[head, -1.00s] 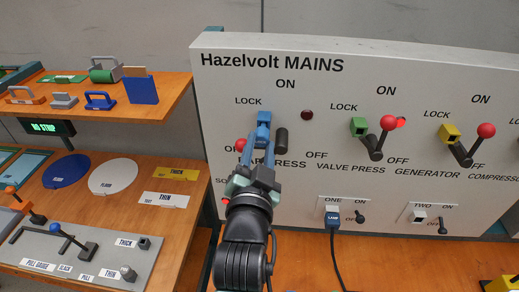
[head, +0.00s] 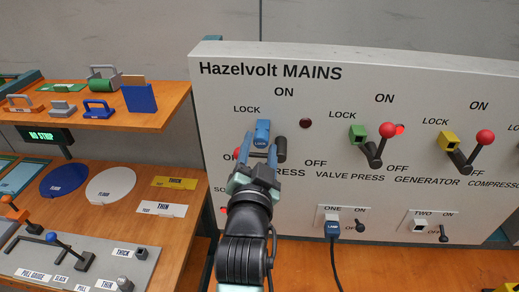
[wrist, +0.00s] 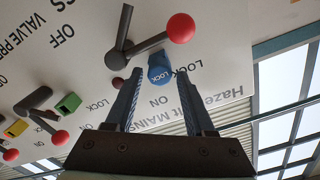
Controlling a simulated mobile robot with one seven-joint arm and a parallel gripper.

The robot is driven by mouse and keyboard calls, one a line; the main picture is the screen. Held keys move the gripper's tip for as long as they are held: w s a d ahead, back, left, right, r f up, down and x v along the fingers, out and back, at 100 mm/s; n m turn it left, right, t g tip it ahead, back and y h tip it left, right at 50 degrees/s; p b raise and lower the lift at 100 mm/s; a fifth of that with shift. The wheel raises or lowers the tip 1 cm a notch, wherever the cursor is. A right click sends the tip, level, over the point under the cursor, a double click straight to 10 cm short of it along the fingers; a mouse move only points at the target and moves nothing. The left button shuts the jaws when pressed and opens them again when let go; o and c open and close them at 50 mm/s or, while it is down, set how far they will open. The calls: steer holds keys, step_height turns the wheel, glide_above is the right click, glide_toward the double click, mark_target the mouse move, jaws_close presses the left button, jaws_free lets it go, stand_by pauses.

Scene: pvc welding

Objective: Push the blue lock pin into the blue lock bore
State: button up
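My gripper (head: 261,152) is just below and in front of the pin. In the wrist view my gripper (wrist: 161,82) has its two blue fingers well apart, with nothing gripped. The pin shows beyond the gap between the fingertips.
The leftmost switch's red knob (wrist: 181,28) and dark lever (wrist: 121,38) are close to my fingers. Green (head: 358,135) and yellow (head: 449,138) lock blocks sit to the right beside red-knobbed levers. A blue plug (head: 332,230) is below. Shelves with tools stand left.

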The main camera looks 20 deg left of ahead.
steer(key=shift+o, duration=0.9)
steer(key=shift+s, duration=0.1)
steer(key=b+v, duration=0.4)
steer(key=v, duration=0.9)
